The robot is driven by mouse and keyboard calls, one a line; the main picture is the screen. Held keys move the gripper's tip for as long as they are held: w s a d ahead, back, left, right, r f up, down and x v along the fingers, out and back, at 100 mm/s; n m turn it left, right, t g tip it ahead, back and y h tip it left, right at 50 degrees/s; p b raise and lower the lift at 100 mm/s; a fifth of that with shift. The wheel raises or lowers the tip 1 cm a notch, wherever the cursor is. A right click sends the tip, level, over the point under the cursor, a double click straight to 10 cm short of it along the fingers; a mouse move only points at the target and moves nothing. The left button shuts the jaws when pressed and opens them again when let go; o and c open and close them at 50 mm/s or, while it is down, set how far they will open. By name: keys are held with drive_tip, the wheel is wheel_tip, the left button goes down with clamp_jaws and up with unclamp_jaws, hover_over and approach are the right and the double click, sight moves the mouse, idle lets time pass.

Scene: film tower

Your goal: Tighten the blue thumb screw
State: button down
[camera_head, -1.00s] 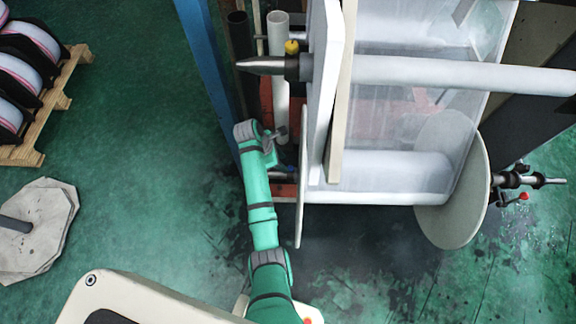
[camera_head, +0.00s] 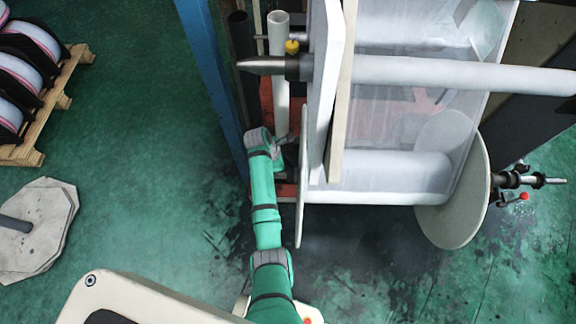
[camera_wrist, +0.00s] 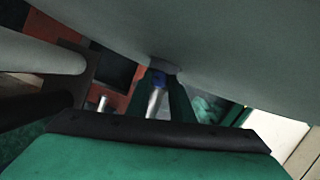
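The blue thumb screw (camera_wrist: 159,78) shows small in the middle of the wrist view, at the far end of a bright metal shaft (camera_wrist: 154,101). My gripper (camera_wrist: 161,76) reaches toward it, with one dark green finger on each side of the screw and shaft. I cannot tell whether the fingers touch the screw or stand a little apart from it. In the head view my gripper (camera_head: 284,146) is beside the left face of the film tower, mostly hidden by my wrist. The screw cannot be made out there.
A large grey disc (camera_wrist: 240,45) overhangs the gripper closely in the wrist view. In the head view a white side panel (camera_head: 322,90) stands right of my arm and a blue post (camera_head: 208,70) left. Open green floor (camera_head: 150,190) lies farther left.

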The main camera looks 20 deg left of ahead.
drive_tip(key=shift+w+a+m, duration=0.1)
drive_tip(key=shift+m, duration=0.6)
drive_tip(key=c, duration=1.6)
unclamp_jaws()
drive_tip(key=shift+o, duration=0.2)
drive_tip(key=v, duration=1)
drive_tip(key=shift+a+r, duration=0.3)
drive_tip(key=shift+r, duration=0.05)
drive_tip(key=shift+w, duration=0.1)
